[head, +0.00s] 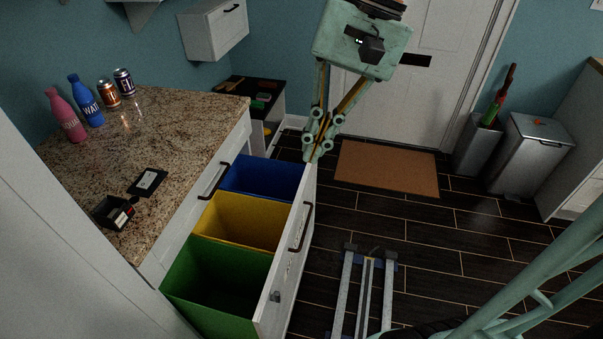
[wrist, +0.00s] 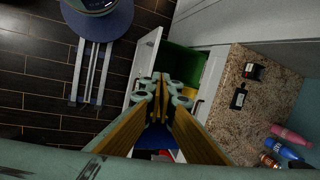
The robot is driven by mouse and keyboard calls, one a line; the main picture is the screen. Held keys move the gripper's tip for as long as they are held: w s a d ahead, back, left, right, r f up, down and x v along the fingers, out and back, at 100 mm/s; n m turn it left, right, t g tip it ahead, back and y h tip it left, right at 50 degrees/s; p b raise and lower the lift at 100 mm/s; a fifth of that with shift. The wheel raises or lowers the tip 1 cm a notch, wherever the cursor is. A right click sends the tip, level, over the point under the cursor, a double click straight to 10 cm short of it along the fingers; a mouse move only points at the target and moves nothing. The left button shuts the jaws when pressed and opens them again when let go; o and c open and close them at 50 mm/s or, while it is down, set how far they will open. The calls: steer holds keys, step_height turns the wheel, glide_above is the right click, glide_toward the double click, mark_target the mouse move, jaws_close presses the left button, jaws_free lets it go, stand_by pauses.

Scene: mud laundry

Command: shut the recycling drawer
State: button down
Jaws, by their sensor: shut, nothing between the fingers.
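The recycling drawer is pulled out from under the granite counter, with its white front (head: 287,260) standing away from the cabinet. It holds a blue bin (head: 262,178), a yellow bin (head: 240,222) and a green bin (head: 215,290). A dark handle (head: 302,227) is on the outer face of the front. My gripper (head: 312,158) is shut and empty, at the far end of the drawer front, by its top edge. In the wrist view my gripper (wrist: 160,78) covers part of the drawer, and the white front (wrist: 147,62) shows beyond it. I cannot tell whether they touch.
The counter (head: 165,135) holds a pink bottle (head: 66,115), a blue bottle (head: 86,101), two cans (head: 109,93) and small black items (head: 114,211). A brown mat (head: 387,168) lies before the door. Bins (head: 530,155) stand at the right. Dark floor right of the drawer is mostly clear.

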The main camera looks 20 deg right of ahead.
steer(key=w+d+f+m+t+y+p, duration=0.1)
steer(key=w+d+f+m+y, duration=0.2)
steer(key=w+d+f+m, duration=0.45)
steer(key=w+d+f+m+t+y+p, duration=0.15)
steer(key=w+d+f+y, duration=0.3)
steer(key=w+f, duration=0.7)
steer(key=w+d+f+m+t, duration=0.3)
steer(key=d+f+m, duration=0.2)
steer(key=d+f, duration=0.3)
steer(key=w+d+f+m+t+p, duration=0.1)
steer(key=d+f+m, duration=0.4)
steer(key=f, duration=0.9)
steer(key=w+d+t, duration=0.1)
steer(key=d+t, duration=0.1)
steer(key=d, duration=0.1)
steer(key=shift+w+d+f+m, duration=0.3)
steer(key=shift+w+f+m, duration=0.1)
steer(key=shift+w+a+y, duration=0.1)
steer(key=shift+a+y, duration=0.05)
steer(key=shift+y, duration=0.1)
steer(key=b, duration=0.2)
glide_toward(309, 175)
steer(key=x, duration=0.4)
steer(key=shift+a+f, duration=0.25)
steer(key=shift+w+a, duration=0.55)
steer(key=shift+a, duration=0.25)
